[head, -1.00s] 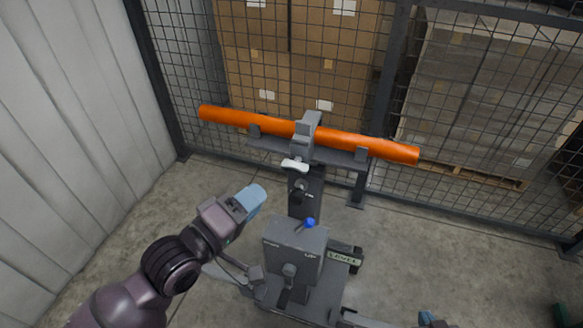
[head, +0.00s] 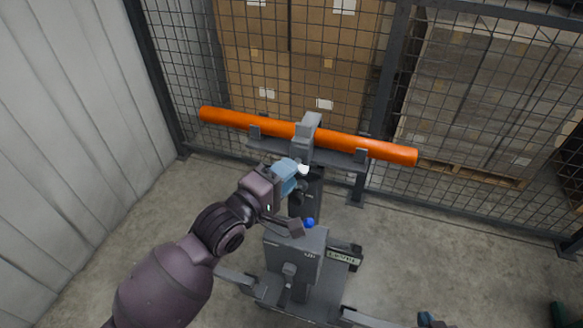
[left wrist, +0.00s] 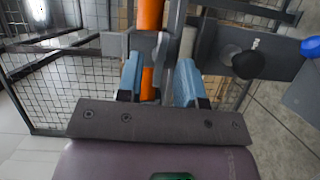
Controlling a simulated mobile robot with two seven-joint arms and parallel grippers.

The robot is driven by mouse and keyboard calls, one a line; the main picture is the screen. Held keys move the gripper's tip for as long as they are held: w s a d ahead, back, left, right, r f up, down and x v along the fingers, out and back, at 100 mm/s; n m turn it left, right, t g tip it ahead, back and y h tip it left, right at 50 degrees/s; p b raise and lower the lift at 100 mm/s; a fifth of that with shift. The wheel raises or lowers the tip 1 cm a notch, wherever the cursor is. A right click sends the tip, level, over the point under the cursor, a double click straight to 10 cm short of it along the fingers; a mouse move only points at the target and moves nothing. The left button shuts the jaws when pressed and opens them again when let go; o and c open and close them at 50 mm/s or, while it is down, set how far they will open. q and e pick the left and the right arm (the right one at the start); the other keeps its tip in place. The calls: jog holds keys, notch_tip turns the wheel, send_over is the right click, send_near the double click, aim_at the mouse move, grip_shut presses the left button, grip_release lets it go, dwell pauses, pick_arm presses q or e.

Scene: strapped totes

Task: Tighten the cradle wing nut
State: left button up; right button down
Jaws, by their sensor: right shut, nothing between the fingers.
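The white cradle wing nut (head: 303,169) shows just past my left fingertips, on the grey clamp (head: 305,135) over the orange tube (head: 365,147). My left gripper (head: 290,173) is at the wing nut, with its blue fingers partly covering it. In the left wrist view the fingers (left wrist: 159,82) stand apart, with the orange tube (left wrist: 150,20) behind the gap.
The stand's grey box (head: 295,250) has a blue knob (head: 309,223) on top, below my left gripper. A black knob (left wrist: 248,65) sits beside the clamp. A mesh fence (head: 470,120) and stacked cartons stand behind. Open concrete floor lies to the right.

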pick_arm(q)
jog(key=shift+x, duration=0.85)
grip_shut()
